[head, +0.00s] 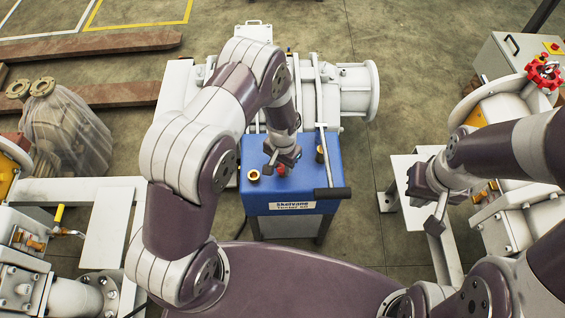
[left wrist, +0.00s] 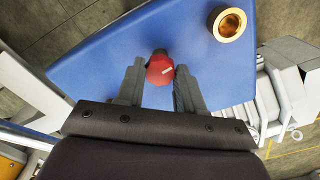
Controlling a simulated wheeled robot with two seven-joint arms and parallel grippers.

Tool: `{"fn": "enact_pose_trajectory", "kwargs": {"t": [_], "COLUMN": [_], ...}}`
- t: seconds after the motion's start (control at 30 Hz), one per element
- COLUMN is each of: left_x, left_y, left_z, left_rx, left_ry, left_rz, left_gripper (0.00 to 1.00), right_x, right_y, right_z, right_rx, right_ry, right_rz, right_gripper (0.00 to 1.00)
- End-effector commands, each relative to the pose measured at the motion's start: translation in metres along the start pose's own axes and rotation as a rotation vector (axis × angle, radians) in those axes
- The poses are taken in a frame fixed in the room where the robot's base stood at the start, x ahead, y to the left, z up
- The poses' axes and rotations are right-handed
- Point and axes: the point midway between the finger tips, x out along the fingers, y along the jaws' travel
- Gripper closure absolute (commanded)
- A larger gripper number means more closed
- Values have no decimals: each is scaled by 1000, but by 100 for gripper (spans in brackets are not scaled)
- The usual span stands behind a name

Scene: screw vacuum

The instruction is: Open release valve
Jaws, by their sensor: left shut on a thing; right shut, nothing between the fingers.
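A small red-capped piece (left wrist: 160,70) lies between the fingers of my left gripper (left wrist: 160,88) in the left wrist view. The left gripper (head: 284,160) is shut on it, over the blue-topped bench (head: 262,202). In the head view some red (head: 285,195) shows below the fingers; whether the piece touches the bench top is unclear. My right gripper (head: 436,218) is shut and empty, right of the bench, pointing down. No part is clearly identifiable as the release valve.
A brass ring (head: 253,175) stands on the bench; it also shows in the left wrist view (left wrist: 229,23). A black-gripped bar (head: 332,192) lies along the bench's right side. White pump equipment (head: 355,90) stands behind it. Yellow-handled valves (head: 58,215) are at the left.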

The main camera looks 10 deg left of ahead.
Motion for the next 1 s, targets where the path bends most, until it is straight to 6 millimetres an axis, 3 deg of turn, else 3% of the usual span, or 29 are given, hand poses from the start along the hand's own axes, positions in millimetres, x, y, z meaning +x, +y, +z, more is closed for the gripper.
{"fn": "enact_pose_trajectory", "kwargs": {"t": [1.0], "left_x": [-1], "left_y": [0], "left_z": [0], "left_rx": [-952], "left_ry": [0], "left_rz": [0], "left_gripper": [94], "right_x": [-10], "right_y": [0], "right_z": [-1], "right_rx": [0], "right_ry": [0], "right_rz": [0], "right_gripper": [100]}}
